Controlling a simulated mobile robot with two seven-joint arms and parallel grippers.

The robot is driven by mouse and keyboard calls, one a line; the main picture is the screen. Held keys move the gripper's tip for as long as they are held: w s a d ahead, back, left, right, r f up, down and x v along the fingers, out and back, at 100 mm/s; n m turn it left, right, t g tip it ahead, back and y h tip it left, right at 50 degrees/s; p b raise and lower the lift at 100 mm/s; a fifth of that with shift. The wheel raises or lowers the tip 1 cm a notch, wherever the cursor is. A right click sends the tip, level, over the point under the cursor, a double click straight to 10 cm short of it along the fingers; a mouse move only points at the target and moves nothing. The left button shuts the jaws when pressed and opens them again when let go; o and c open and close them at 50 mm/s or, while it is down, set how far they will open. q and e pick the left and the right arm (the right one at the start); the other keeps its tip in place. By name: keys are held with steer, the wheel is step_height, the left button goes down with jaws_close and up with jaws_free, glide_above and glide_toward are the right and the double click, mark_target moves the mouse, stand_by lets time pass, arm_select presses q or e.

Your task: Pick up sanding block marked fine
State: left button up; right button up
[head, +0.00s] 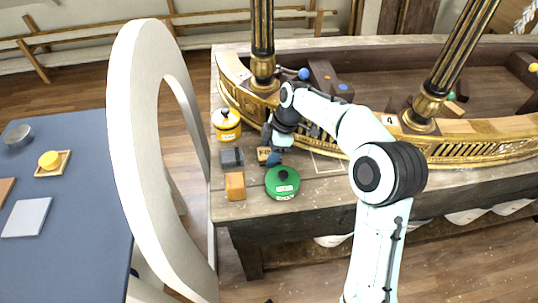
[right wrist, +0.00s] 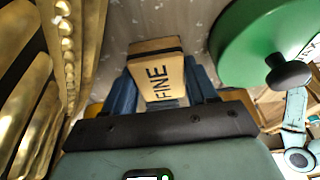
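The sanding block marked FINE (right wrist: 157,75) is tan with a dark band near its far end. In the head view the block (head: 264,154) is at the worktop, partly covered by my right gripper. My right gripper (head: 270,149) points down at it. In the right wrist view its blue fingers (right wrist: 160,90) lie along both sides of the block, with no clear gap, and look shut on it. I cannot tell whether the block is clear of the worktop. My left gripper is not in view.
A green lidded tin (head: 282,182) stands close beside the block. A yellow tin (head: 226,124), a grey block (head: 231,157) and an orange block (head: 235,185) stand to the left. A gilt, railed structure (head: 480,148) rises behind. A blue table (head: 80,240) lies far left.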

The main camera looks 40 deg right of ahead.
steer(key=c, duration=0.4)
steer(key=shift+o, duration=0.2)
steer(key=shift+r, duration=0.15)
arm_select(q)
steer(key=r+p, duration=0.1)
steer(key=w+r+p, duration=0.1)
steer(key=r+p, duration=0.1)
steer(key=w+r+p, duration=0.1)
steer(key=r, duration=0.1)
steer(key=shift+p, duration=0.35)
arm_select(e)
step_height(320, 180, up, 20)
steer(key=o, duration=0.4)
steer(key=shift+c, duration=1.4)
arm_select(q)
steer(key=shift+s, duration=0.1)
